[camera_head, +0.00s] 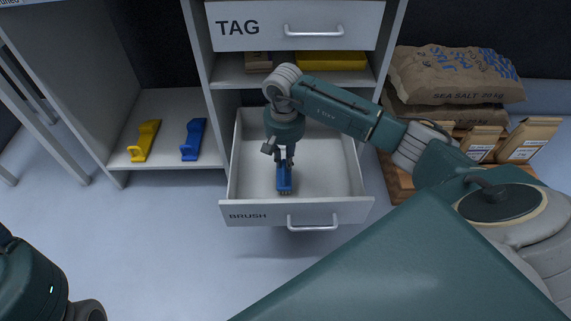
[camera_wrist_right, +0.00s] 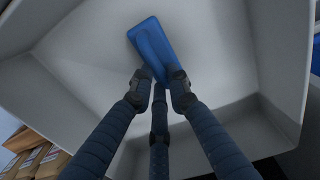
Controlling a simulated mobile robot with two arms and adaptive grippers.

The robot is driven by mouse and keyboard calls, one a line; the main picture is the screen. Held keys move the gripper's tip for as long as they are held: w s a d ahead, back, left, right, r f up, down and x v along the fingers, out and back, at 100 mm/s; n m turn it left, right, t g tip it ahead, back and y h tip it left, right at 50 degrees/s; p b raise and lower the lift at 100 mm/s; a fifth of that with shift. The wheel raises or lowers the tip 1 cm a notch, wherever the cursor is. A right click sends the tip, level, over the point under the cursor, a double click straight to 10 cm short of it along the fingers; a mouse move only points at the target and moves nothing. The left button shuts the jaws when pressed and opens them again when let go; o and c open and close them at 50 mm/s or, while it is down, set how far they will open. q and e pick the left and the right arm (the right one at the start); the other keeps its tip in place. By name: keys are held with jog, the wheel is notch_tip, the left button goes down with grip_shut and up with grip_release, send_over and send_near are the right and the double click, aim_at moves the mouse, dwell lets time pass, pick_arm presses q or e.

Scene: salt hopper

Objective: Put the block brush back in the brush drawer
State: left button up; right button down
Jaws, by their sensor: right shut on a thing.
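The brush drawer (camera_head: 246,212), labelled BRUSH, is pulled open and looks empty apart from the blue brush. The blue block brush (camera_head: 284,182) is inside the drawer's outline, at or just above its floor; I cannot tell whether it touches. My right gripper (camera_head: 284,162) reaches down into the drawer and is shut on the brush. In the right wrist view the fingers (camera_wrist_right: 160,82) close on one end of the blue brush (camera_wrist_right: 150,42), with the pale drawer (camera_wrist_right: 215,50) around it. My left gripper is out of view; only part of my left arm shows at the lower left.
The TAG drawer (camera_head: 350,18) above is closed. A shelf below it holds a yellow item (camera_head: 331,60). A yellow tool (camera_head: 145,140) and a blue tool (camera_head: 193,139) lie on the left shelf. Sea salt sacks (camera_head: 455,75) and small bags (camera_head: 530,138) sit on the right.

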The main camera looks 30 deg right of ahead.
jog(key=shift+f, duration=0.4)
jog(key=shift+r, duration=0.15)
jog(key=shift+f, duration=0.25)
jog(key=c, duration=1.7)
grip_release()
jog(key=shift+o, duration=0.2)
jog(key=shift+r, duration=0.15)
